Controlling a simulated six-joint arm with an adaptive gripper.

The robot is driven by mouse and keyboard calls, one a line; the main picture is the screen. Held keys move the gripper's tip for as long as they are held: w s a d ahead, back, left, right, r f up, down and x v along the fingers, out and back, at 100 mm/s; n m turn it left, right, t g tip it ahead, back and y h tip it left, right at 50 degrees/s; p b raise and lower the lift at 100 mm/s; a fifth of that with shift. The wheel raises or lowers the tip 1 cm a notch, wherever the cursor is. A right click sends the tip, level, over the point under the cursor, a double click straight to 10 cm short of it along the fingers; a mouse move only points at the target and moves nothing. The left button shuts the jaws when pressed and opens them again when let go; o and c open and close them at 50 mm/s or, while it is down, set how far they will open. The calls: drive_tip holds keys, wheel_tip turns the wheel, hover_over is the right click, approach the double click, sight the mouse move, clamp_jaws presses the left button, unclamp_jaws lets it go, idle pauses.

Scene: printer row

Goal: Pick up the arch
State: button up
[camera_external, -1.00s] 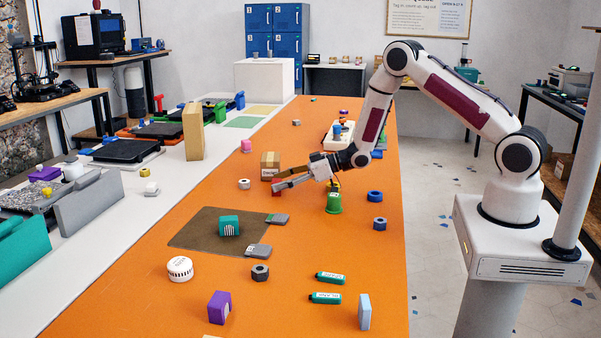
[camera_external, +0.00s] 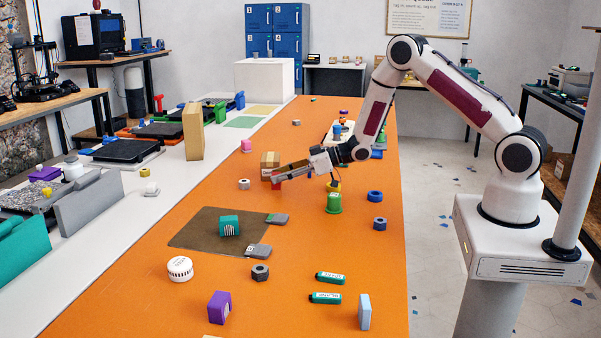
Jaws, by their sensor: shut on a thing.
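A small red piece, which I take to be the arch (camera_external: 276,183), is at the tips of my gripper (camera_external: 277,175), near the middle of the orange table. My gripper reaches left from the wrist, almost level, and is shut on the red piece. The fingers hide part of it, so its arch shape cannot be made out. I cannot tell whether its underside is clear of the table.
A green cup-like piece (camera_external: 334,203) and a blue ring (camera_external: 375,196) are to the right. A grey nut (camera_external: 244,184) is to the left. A brown mat (camera_external: 198,231) bears a teal block (camera_external: 229,225).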

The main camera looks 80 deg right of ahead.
wheel_tip(320, 180, up, 8)
idle(0.5)
drive_tip(key=shift+a+f, duration=0.1)
drive_tip(key=shift+f, duration=0.05)
idle(0.6)
drive_tip(key=w+a+r+n+g+y, duration=0.1)
drive_tip(key=w+a+n+y, duration=0.25)
drive_tip(key=a, duration=0.85)
drive_tip(key=r+n+g+y, duration=0.2)
drive_tip(key=n+g+y, duration=0.1)
drive_tip(key=y, duration=0.1)
hover_over(248, 226)
drive_tip(key=shift+a+f, duration=0.1)
wheel_tip(248, 226, down, 6)
drive_tip(key=shift+f, duration=0.1)
drive_tip(key=shift+f, duration=1.9)
